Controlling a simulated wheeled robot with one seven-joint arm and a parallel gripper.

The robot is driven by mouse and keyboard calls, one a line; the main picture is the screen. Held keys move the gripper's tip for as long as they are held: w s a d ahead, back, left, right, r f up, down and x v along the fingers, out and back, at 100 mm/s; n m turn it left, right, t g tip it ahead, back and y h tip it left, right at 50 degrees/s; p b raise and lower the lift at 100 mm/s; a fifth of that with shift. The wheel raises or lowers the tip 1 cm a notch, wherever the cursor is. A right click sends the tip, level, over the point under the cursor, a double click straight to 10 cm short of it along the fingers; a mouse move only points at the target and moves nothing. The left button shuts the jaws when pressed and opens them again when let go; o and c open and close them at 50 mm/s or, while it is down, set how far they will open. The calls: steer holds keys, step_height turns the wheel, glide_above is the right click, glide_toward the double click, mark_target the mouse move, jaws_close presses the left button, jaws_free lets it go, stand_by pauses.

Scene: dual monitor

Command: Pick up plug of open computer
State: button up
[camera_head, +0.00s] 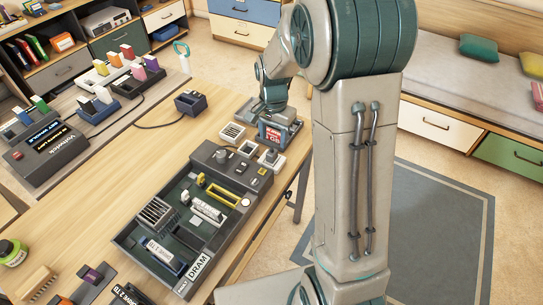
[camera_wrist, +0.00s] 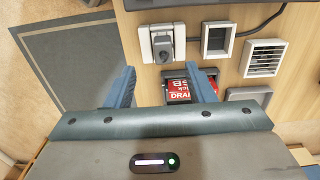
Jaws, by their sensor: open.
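The open computer (camera_head: 140,250), a dark case with a green board and several modules, lies on the wooden table. A grey plug (camera_wrist: 164,47) sits in a white socket plate (camera_wrist: 147,45) beside the computer's dark edge in the wrist view. What looks like the same plug and plate (camera_head: 272,161) shows at the table's right edge in the head view. My gripper (camera_wrist: 161,68) is open, its blue fingers apart and empty. In the picture, the plug lies just beyond and between the fingertips.
The red-labelled block (camera_wrist: 179,90) stands in a dark frame near my right finger. A square frame (camera_wrist: 216,39) and a white vent (camera_wrist: 262,58) lie right of the plug. Floor lies beyond the table edge.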

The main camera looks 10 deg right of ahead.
mark_target(272, 152)
steer(key=f, duration=0.7)
steer(key=shift+w+a+f, duration=0.1)
steer(key=shift+w+f, duration=0.1)
steer(key=shift+f, duration=0.15)
jaws_close()
